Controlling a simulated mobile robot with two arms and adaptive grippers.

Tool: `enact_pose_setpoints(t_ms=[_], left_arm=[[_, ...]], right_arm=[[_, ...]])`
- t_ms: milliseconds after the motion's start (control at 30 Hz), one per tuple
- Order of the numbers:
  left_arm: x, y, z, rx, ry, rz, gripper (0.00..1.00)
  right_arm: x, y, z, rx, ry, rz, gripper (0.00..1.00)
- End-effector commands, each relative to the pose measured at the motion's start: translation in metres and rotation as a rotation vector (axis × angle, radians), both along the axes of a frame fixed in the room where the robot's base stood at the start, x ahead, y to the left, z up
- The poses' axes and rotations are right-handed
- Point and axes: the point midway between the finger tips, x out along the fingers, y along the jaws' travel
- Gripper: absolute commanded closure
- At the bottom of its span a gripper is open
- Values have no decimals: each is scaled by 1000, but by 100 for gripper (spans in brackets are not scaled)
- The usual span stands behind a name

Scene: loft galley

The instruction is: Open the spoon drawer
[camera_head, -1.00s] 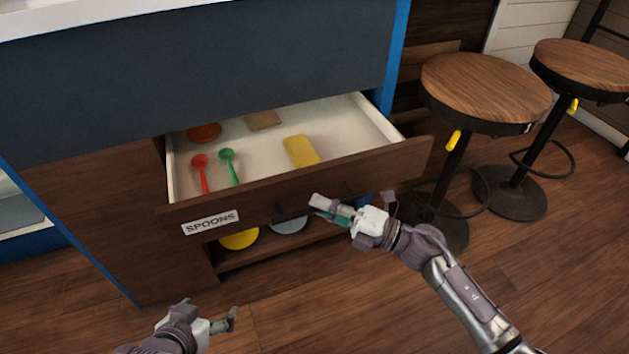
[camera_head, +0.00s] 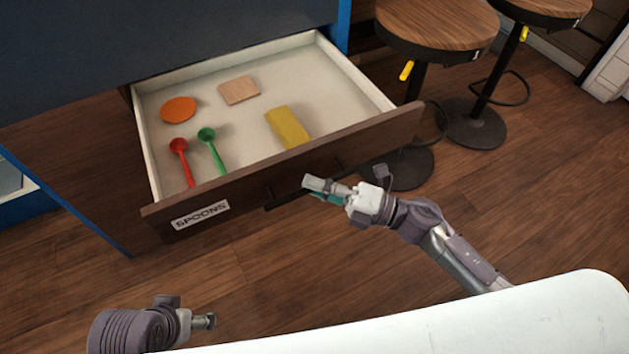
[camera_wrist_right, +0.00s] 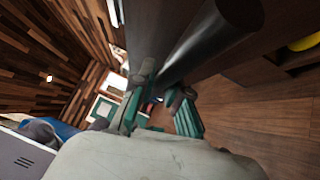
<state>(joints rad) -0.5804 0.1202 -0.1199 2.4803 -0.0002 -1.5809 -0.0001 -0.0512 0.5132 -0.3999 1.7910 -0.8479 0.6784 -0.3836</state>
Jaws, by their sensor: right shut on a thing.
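The spoon drawer (camera_head: 355,146) stands well open, with a white "SPOONS" label (camera_head: 201,215) on its dark wood front. Inside lie a red spoon (camera_head: 180,152), a green spoon (camera_head: 209,144), a yellow block (camera_head: 287,127), an orange disc (camera_head: 179,110) and a light wooden square (camera_head: 239,90). My right gripper (camera_head: 320,187) is at the dark bar handle (camera_head: 283,203) on the drawer front and shut on it. In the right wrist view the handle bar (camera_wrist_right: 213,42) runs between the fingers (camera_wrist_right: 160,105). My left gripper (camera_head: 207,321) is low at the left, away from the drawer; its finger opening is unclear.
Two wooden-topped stools (camera_head: 437,27) stand right of the drawer. A white surface (camera_head: 480,325) fills the bottom right. Wood floor (camera_head: 270,262) is clear in front of the drawer.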

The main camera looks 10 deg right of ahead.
Motion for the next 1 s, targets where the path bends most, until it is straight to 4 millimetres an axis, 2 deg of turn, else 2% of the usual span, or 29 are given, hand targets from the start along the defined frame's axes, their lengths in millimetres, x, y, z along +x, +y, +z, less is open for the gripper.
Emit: enact_pose_setpoints(t_ms=[233,267,400,767,867,1000], left_arm=[[0,0,0,0,-1,0,15],[0,0,0,0,-1,0,15],[0,0,0,0,-1,0,15],[1,0,0,-2,-2,1,15],[0,0,0,-1,-1,1,15],[0,0,0,-1,-1,0,15]], right_arm=[[0,-1,-1,-2,1,-1,100],[0,0,-1,-2,1,-1,81],[0,0,-1,-2,1,-1,60],[-2,-5,-1,-1,2,-1,60],[-8,-16,-4,-3,5,-1,60],[-21,-42,-8,-3,6,-2,60]])
